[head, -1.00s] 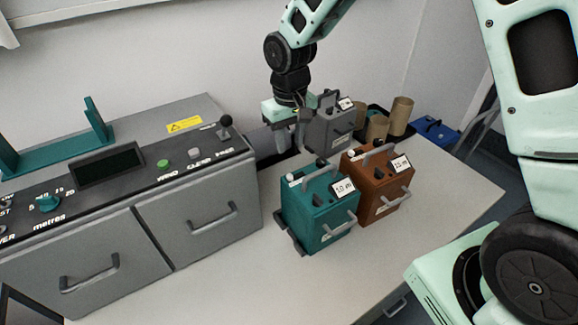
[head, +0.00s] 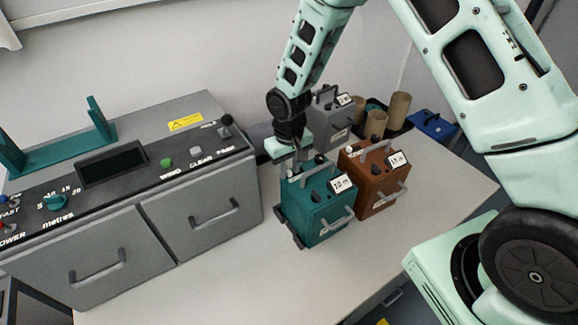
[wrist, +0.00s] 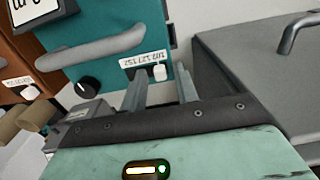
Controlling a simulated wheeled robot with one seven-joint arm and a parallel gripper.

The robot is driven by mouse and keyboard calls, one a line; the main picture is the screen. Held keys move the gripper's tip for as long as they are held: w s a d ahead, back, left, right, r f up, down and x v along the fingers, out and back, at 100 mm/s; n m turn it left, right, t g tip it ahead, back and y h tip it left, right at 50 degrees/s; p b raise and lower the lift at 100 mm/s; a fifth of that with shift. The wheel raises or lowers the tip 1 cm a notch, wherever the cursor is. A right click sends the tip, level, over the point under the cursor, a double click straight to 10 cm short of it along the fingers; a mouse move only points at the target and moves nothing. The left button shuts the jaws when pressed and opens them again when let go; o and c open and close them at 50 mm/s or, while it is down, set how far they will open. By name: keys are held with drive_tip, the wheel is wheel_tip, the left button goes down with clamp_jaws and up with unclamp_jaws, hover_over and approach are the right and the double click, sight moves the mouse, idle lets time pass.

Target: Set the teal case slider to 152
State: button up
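The teal case (head: 314,217) stands upright on the bench in the head view, with a handle on top and a white display tag. In the wrist view its teal face (wrist: 112,18) carries a grey handle, a black knob and a small number label (wrist: 142,58). The white slider knob (wrist: 159,73) sits near the right end of that label; its exact setting is too small to read. My gripper (wrist: 163,80) is open, its two fingers on either side of the slider knob in the picture. I cannot tell whether they touch it. In the head view my gripper (head: 287,164) is at the case's top left.
A brown case (head: 375,185) stands close right of the teal one, and a grey case (head: 333,118) is behind. A grey console (head: 205,215) with drawers is at the left. Cardboard tubes (head: 398,110) and a blue box (head: 432,125) are farther back. The front bench is clear.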

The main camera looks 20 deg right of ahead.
sight(301, 170)
clamp_jaws()
drive_tip(key=shift+w+d, duration=0.2)
drive_tip(key=shift+d, duration=0.8)
drive_tip(key=shift+w+d, duration=0.2)
drive_tip(key=shift+d, duration=0.75)
drive_tip(key=shift+o, duration=1.3)
unclamp_jaws()
drive_tip(key=shift+r, duration=0.1)
wheel_tip(301, 170, up, 17)
drive_tip(key=b, duration=0.4)
drive_tip(key=shift+r, duration=0.15)
